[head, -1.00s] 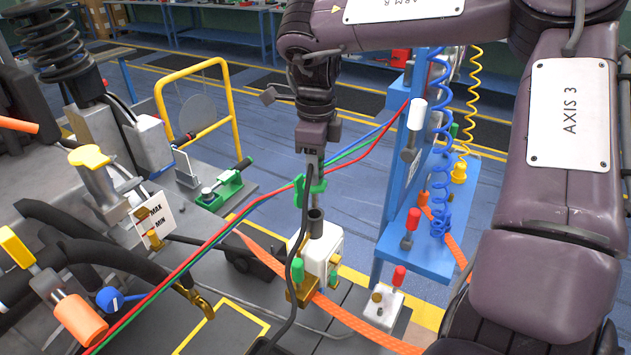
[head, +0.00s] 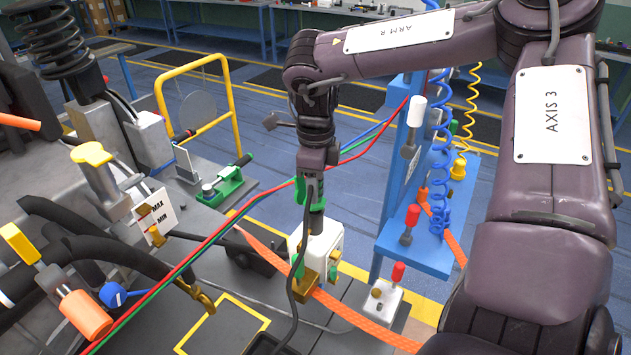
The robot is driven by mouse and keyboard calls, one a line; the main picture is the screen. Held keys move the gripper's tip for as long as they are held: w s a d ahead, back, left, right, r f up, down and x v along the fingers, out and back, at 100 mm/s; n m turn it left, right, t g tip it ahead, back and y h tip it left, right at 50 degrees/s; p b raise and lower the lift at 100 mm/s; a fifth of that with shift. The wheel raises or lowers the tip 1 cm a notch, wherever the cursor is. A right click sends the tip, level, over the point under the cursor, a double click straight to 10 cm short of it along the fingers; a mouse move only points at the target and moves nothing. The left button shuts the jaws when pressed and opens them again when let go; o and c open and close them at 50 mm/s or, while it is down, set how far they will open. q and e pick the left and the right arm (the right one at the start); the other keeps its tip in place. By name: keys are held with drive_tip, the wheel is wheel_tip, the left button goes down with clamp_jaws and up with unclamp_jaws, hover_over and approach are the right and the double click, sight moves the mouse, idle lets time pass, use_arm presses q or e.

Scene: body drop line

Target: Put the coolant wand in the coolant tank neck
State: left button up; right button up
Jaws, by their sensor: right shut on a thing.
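My right gripper (head: 314,172) points down and is shut on the coolant wand, whose green handle (head: 314,196) shows just below the jaws. A black hose runs from the wand down past the front. Directly below is a white block-shaped body (head: 330,245) with a dark upright neck (head: 316,222) on top, which I take for the coolant tank neck. The handle's lower end meets the neck's top in the picture. The wand's tip is hidden, and I cannot tell how deep it sits in the neck. My left gripper is not in view.
Red and green lines (head: 215,238) cross close to the gripper. A blue stand (head: 420,250) with coiled hoses is at the right. An orange strap (head: 350,315) runs past the white body. A green clamp (head: 222,187) and yellow rail (head: 232,110) lie to the left.

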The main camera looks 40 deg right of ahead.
drive_tip(key=shift+f, duration=0.2)
drive_tip(key=o, duration=1.1)
drive_tip(key=shift+c, duration=0.2)
drive_tip(key=shift+r, duration=0.2)
wheel_tip(320, 180, up, 13)
drive_tip(key=shift+b, duration=0.5)
